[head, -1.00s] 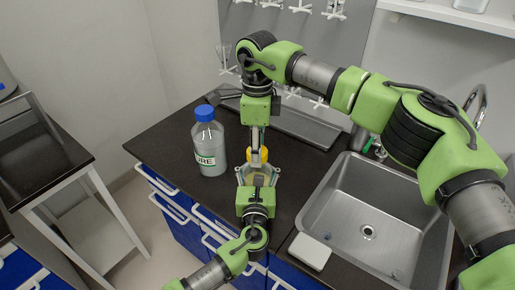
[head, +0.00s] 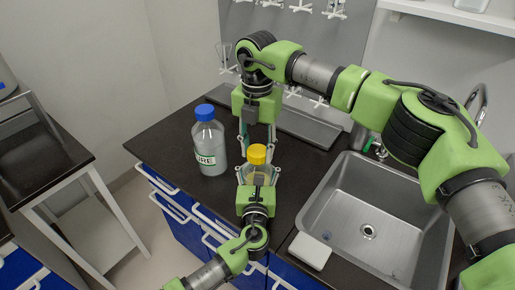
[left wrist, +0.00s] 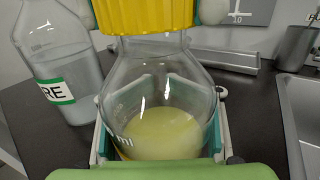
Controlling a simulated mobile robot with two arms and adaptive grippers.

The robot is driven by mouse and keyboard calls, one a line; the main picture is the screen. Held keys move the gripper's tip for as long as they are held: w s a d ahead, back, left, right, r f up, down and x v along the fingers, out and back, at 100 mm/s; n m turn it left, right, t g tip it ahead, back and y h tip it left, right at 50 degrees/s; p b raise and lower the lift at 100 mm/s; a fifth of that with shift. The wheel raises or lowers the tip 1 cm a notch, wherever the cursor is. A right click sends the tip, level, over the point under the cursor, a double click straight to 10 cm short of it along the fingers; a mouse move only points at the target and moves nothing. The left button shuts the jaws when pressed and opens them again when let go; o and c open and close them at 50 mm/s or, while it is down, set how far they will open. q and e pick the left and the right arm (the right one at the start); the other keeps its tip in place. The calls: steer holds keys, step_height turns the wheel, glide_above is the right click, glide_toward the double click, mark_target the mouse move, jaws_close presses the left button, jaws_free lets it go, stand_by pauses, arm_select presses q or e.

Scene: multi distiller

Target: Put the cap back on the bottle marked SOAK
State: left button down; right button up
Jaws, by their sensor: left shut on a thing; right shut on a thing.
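A clear bottle (left wrist: 155,85) with pale yellow liquid stands upright in the left wrist view. My left gripper (head: 257,172) is shut around its body; a little of the bottle also shows in the head view. A yellow ribbed cap (left wrist: 145,15) is at the bottle's neck, and it also shows in the head view (head: 257,154). I cannot tell how tightly it sits. My right gripper (head: 257,147) comes down from above and is shut on the cap, one finger on each side. The SOAK marking is not visible; only a bit of print shows on the glass.
A larger bottle (head: 208,145) with a blue cap and a label ending in "URE" stands close on the left. A steel sink (head: 340,225) is on the right, with a small white box (head: 310,251) at its front left. A grey tray (head: 300,127) lies behind.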

arm_select(q)
steer(key=shift+d, duration=0.1)
arm_select(e)
steer(key=m, duration=0.5)
steer(key=shift+w, duration=0.1)
steer(key=o, duration=1.3)
step_height(320, 180, up, 12)
arm_select(q)
steer(key=c, duration=0.6)
jaws_free()
steer(key=shift+c, duration=0.2)
